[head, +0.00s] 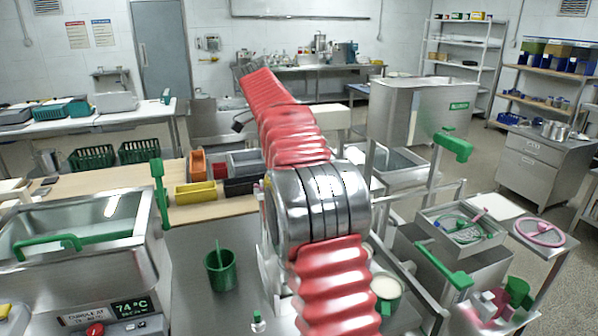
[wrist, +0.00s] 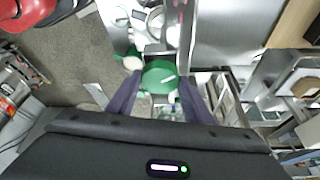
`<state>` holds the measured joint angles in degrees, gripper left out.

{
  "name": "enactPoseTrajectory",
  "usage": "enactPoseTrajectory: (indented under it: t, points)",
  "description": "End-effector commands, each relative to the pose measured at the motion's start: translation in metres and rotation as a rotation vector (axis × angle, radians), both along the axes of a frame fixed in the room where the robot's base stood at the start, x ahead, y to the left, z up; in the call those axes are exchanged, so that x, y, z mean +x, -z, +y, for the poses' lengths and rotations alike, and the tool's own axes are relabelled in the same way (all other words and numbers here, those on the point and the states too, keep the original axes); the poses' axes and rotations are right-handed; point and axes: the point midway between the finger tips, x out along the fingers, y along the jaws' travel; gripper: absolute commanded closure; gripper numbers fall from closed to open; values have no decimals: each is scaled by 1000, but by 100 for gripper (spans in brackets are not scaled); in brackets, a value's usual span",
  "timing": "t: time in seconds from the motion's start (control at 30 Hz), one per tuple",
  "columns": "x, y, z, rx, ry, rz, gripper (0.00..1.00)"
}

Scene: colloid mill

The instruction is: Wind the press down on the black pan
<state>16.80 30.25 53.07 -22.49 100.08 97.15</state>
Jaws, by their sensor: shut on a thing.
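In the wrist view, the two dark fingers of my gripper (wrist: 160,84) are closed around a rounded green part (wrist: 160,72). A thin pale line marks its top. My gripper cannot be made out in the head view. A pink handwheel (head: 540,232) sits on a metal stand at the right in the head view, away from my arm. I cannot tell which thing is the press. I cannot make out a black pan in either view.
A steel vat with a green handle (head: 50,246) and a 74 °C display stands at left. A green mug (head: 221,268) stands on the grey surface left of my arm. A steel hopper (head: 421,110) and a green lever (head: 443,264) are at right. Open floor lies beyond.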

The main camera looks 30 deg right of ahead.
Motion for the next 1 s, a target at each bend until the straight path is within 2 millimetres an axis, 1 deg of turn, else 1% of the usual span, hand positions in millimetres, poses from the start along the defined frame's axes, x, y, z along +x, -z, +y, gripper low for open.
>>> enactPoseTrajectory:
  t: [0.2,0.57,0.6,0.83,1.0]
  points:
    - [-1,1,-1,0,44,6,76]
    - [-2,1,-1,1,46,7,76]
    - [-2,1,-1,2,45,7,51]
    - [-1,1,0,1,43,4,35]
    - [0,1,0,1,42,3,35]
